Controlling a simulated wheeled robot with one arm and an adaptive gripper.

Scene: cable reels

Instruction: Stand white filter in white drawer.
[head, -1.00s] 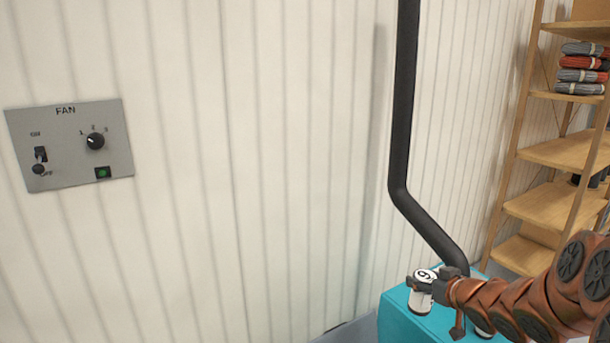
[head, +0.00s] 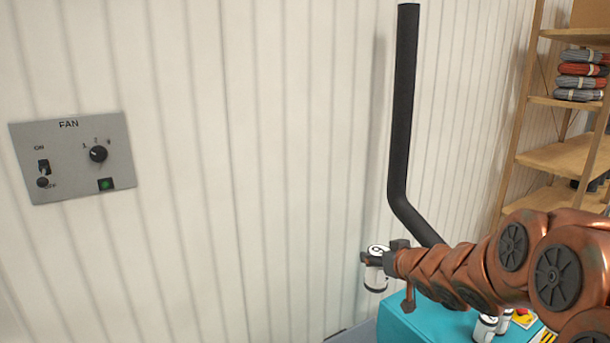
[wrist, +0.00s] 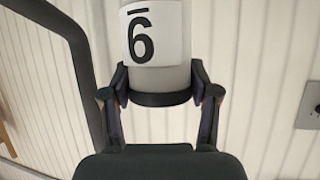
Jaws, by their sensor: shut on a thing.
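A white filter (head: 376,277) with a dark band is held in my gripper (head: 375,258), above and left of a teal cabinet in the head view. The filter looks upright there. In the wrist view the filter (wrist: 155,75) sits between the two fingers of my gripper (wrist: 160,98), with a white label marked with an underlined 6. The fingers are shut on it. No white drawer can be made out in either view.
The teal cabinet (head: 400,325) stands low by the wall, with other white cylinders (head: 485,328) near its right side. A black pipe (head: 403,110) runs down the wall. A fan panel (head: 72,157) is at left. Wooden shelves (head: 560,155) with cable coils stand at right.

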